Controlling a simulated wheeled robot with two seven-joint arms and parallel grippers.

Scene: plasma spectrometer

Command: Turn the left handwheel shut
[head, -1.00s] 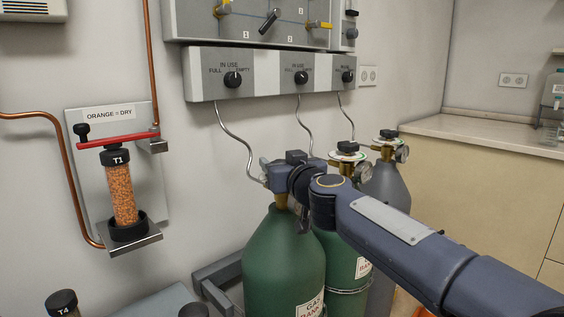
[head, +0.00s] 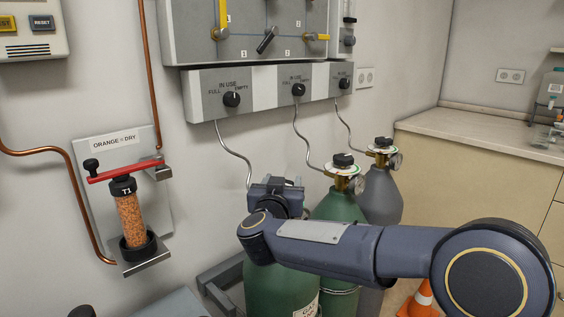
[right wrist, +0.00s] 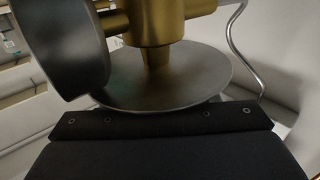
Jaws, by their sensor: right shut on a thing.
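The left gas cylinder (head: 268,288) is green, and its top is covered by my right arm in the head view. My right gripper (head: 276,190) is at the valve on top of that cylinder, shut on the left handwheel, which it hides there. In the right wrist view a round grey disc (right wrist: 165,88) sits on a brass valve stem (right wrist: 157,55), close against my dark gripper body (right wrist: 165,125). The fingertips are hidden in that view. A gauge (right wrist: 65,45) stands at its left. My left gripper is not in view.
Another green cylinder (head: 333,208) and a grey cylinder (head: 380,195) stand close on the right, with dark handwheels on top. Thin metal tubes rise to the panel (head: 265,92) on the wall. An orange-filled tube (head: 130,218) is at left, a counter (head: 480,130) at right.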

